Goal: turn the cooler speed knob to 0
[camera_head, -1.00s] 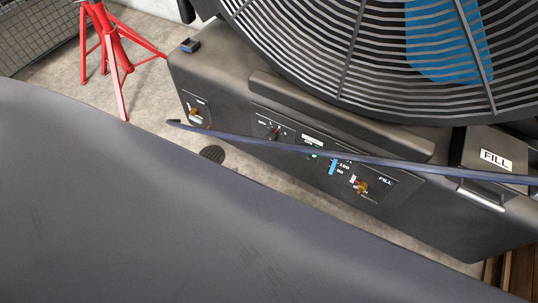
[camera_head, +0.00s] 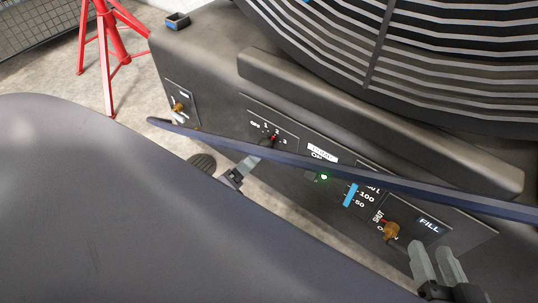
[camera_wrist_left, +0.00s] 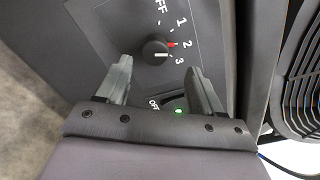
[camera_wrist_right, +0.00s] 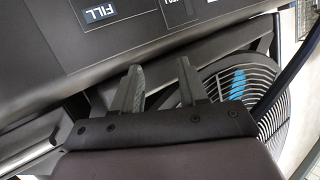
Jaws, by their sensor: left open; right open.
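The cooler's speed knob (camera_head: 271,141) is a small dark round knob on the front panel. Its dial reads OFF, 1, 2, 3, with no 0 visible. In the left wrist view the knob (camera_wrist_left: 155,51) has a white line on its face and a red mark on the side toward 2. My left gripper (camera_head: 250,162) is open just below the knob. In its wrist view, the knob shows just beyond the gap between the fingertips (camera_wrist_left: 157,70), with no visible contact. My right gripper (camera_head: 438,258) is open and empty below the FILL label; its fingers (camera_wrist_right: 161,78) also show in the right wrist view.
A lit green light (camera_head: 324,177) and an orange valve handle (camera_head: 391,231) sit right of the knob. Another small handle (camera_head: 179,107) is at the left. A dark bar (camera_head: 330,171) crosses before the panel. The fan grille (camera_head: 400,60) is above; a red stand (camera_head: 100,50) stands left.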

